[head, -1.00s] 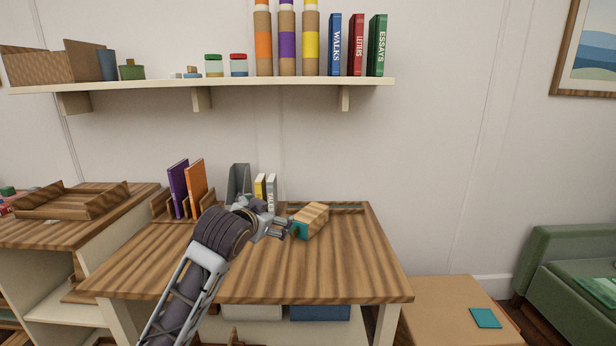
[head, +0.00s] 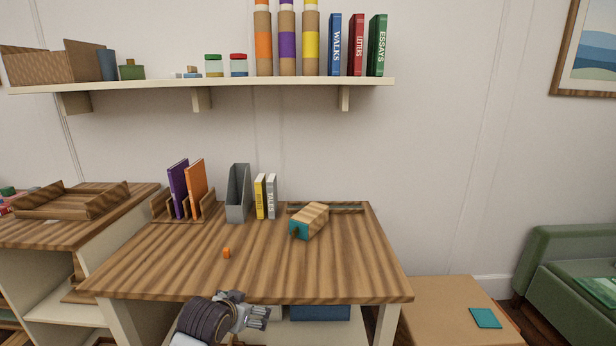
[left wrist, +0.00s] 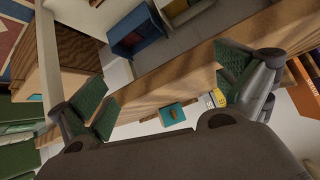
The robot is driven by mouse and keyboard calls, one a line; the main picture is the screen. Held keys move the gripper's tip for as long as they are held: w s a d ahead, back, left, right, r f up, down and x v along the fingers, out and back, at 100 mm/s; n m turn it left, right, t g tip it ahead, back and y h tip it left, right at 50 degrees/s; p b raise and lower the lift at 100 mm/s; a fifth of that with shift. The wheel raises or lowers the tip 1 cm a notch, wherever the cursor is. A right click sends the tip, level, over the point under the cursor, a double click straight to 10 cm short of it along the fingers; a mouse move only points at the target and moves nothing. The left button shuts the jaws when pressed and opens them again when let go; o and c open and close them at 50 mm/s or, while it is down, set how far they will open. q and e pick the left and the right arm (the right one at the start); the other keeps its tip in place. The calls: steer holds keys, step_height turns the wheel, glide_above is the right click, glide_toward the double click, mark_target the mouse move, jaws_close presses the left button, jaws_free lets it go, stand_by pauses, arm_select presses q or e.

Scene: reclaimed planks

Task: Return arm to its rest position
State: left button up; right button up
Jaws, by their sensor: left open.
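My left gripper (head: 259,317) is low in the head view, at the front edge of the wooden table (head: 150,262). It is open and empty. In the left wrist view, its two green-padded fingers (left wrist: 165,92) stand wide apart, with the table's edge beyond them and nothing between the pads. A wooden block-like box with a teal end (head: 311,220) lies on the table, well beyond the gripper; its teal end also shows in the left wrist view (left wrist: 172,114). A small orange piece (head: 226,253) stands on the tabletop. My right gripper is not in view.
Toward the table's back are a rack with purple and orange books (head: 186,192), a grey file holder (head: 238,194) and two small books (head: 265,196). A blue bin (head: 320,313) sits under the tabletop. A cardboard box (head: 440,305) stands at right. The tabletop's front is mostly clear.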

arm_select(q)
steer(key=s+a+f+n+g+p, duration=0.15)
steer(key=s+f+g+p, duration=0.65)
steer(key=s+f, duration=2.15)
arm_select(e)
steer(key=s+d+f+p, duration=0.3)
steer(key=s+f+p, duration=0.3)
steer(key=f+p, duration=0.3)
arm_select(q)
steer(key=s+a+f+p, duration=0.1)
steer(key=s+a+p, duration=0.3)
steer(key=s+p, duration=0.4)
steer(key=s+a+y+p, duration=0.1)
steer(key=s+a+p, duration=0.3)
steer(key=s+p, duration=0.5)
steer(key=s, duration=0.4)
steer(key=shift+s+f, duration=0.15)
steer(key=shift+f, duration=0.25)
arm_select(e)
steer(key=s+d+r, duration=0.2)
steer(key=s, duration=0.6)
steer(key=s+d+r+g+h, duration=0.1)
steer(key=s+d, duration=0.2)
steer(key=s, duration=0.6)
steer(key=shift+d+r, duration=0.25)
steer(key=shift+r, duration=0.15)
